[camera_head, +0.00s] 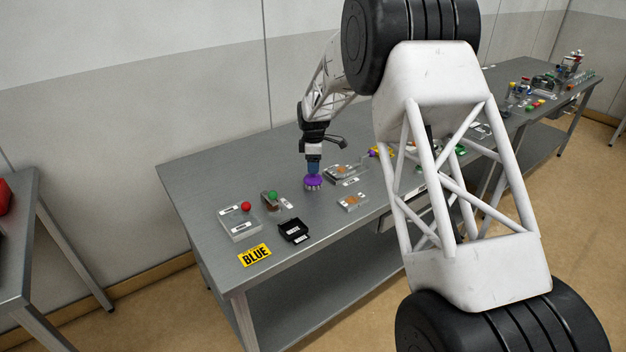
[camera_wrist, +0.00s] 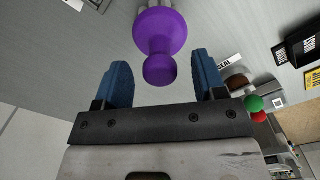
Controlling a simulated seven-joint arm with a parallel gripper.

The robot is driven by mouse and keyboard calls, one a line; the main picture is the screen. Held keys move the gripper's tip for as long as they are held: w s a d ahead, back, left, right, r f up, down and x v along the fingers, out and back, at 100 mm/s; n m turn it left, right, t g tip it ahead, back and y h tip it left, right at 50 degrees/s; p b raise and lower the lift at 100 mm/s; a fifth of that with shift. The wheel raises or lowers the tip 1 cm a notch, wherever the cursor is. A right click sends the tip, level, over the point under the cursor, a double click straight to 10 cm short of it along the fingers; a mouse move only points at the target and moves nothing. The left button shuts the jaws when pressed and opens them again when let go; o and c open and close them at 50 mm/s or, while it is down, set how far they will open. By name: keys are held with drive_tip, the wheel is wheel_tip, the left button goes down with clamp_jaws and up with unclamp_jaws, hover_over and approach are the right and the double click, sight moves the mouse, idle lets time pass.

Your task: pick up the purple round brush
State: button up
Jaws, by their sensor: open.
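The purple round brush (camera_head: 314,184) stands upright on the grey metal table, bristles down, in the head view. In the wrist view the brush (camera_wrist: 160,32) shows its wide round base and its knob, which lies near the gap between my fingertips. My gripper (camera_wrist: 163,80) has its two blue fingers apart, one on each side of the knob, with clear space at both sides. In the head view my gripper (camera_head: 313,168) is directly above the brush, pointing down. Whether the fingers reach down around the knob cannot be told.
Fixtures with orange parts (camera_head: 352,201) stand right of the brush. The table's back left is clear.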

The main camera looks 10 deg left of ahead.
drive_tip(key=shift+f, duration=1)
drive_tip(key=shift+c, duration=0.4)
drive_tip(key=c, duration=1)
